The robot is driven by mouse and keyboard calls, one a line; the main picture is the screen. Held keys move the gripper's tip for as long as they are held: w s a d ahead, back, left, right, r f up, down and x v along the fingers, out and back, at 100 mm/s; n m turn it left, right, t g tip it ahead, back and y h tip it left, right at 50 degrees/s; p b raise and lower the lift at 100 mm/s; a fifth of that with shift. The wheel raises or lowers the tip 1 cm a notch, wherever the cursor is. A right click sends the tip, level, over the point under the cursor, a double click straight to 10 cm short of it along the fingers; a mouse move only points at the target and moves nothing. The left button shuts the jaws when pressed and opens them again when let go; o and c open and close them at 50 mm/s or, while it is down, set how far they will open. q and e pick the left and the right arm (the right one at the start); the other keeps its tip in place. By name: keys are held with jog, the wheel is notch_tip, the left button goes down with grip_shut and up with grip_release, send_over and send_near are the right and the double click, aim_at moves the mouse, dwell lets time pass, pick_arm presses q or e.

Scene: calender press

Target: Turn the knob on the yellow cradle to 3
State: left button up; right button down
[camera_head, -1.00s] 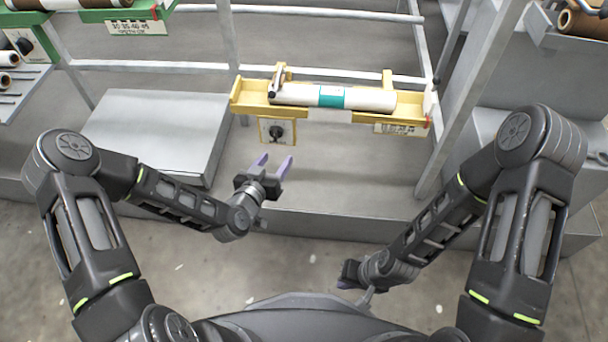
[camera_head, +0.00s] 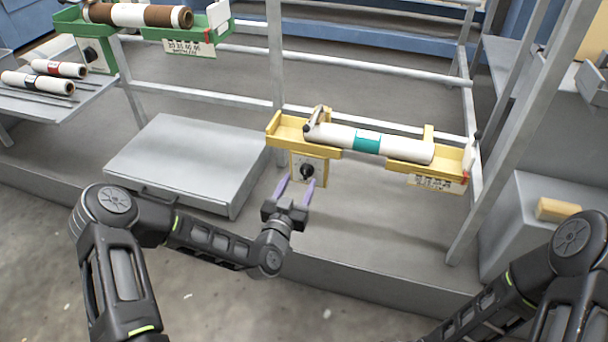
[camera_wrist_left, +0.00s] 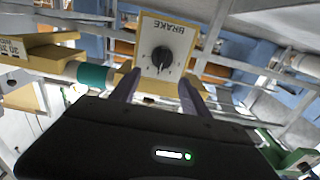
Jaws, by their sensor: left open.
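The yellow cradle (camera_head: 395,168) holds a white roll (camera_head: 405,148) with a teal band on the frame. A pale dial plate hangs under its left end and carries a black knob (camera_head: 306,171). In the left wrist view the plate reads BRAKE upside down, with the knob (camera_wrist_left: 161,58) at its middle; its exact setting is too small to read. My left gripper (camera_head: 294,190) is open and empty, its purple fingers just below and in front of the knob. In the wrist view the fingers (camera_wrist_left: 158,88) point toward the plate, one on each side, apart from the knob. My right gripper is out of view.
A green cradle (camera_head: 130,35) with a brown-and-white roll is at the upper left, near a shelf (camera_head: 45,100) of rolls. A grey box (camera_head: 185,160) stands left of my left gripper. A frame post (camera_head: 505,130) rises right of the yellow cradle.

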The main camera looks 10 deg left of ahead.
aim_at(305, 170)
pick_arm(q)
jog(key=w+b, duration=0.1)
jog(key=w, duration=0.4)
jog(key=shift+d, duration=0.15)
grip_shut()
dwell(0.4)
